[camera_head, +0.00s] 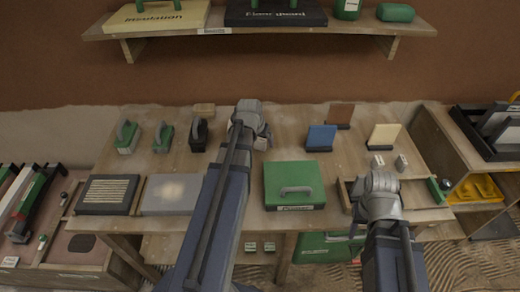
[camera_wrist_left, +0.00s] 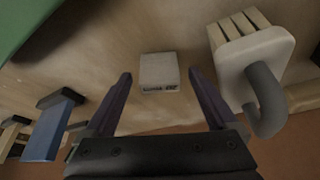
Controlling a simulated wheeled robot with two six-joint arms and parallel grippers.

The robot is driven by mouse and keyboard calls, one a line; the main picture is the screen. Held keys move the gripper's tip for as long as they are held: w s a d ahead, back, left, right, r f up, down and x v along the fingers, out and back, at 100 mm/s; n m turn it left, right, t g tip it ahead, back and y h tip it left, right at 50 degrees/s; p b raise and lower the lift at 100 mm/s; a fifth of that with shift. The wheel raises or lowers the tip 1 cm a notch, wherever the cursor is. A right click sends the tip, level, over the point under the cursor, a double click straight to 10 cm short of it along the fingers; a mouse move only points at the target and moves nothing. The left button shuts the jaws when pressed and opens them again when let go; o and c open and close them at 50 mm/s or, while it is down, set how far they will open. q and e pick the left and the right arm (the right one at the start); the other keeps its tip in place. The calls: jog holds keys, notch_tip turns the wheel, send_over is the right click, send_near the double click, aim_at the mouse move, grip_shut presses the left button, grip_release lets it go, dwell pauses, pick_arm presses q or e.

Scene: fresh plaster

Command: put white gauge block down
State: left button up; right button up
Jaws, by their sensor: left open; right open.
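The white gauge block (camera_wrist_left: 159,72), pale with dark lettering on its edge, shows in the left wrist view against the wooden table top. It appears to rest on the table between the two spread fingers, with a gap on each side. My left gripper (camera_head: 247,118) is open at the back middle of the table; in the head view its body covers its fingers and most of what lies beneath.
A white float with a grey hooked handle (camera_wrist_left: 258,65) stands close beside my left gripper. A blue board (camera_head: 321,138) and green box (camera_head: 293,184) stand to its right. A shelf (camera_head: 260,30) hangs behind.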

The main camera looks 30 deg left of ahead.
aim_at(260, 139)
pick_arm(q)
jog(key=shift+f, duration=0.1)
grip_shut()
dwell(0.7)
notch_tip(260, 139, up, 10)
jog(key=p, duration=1)
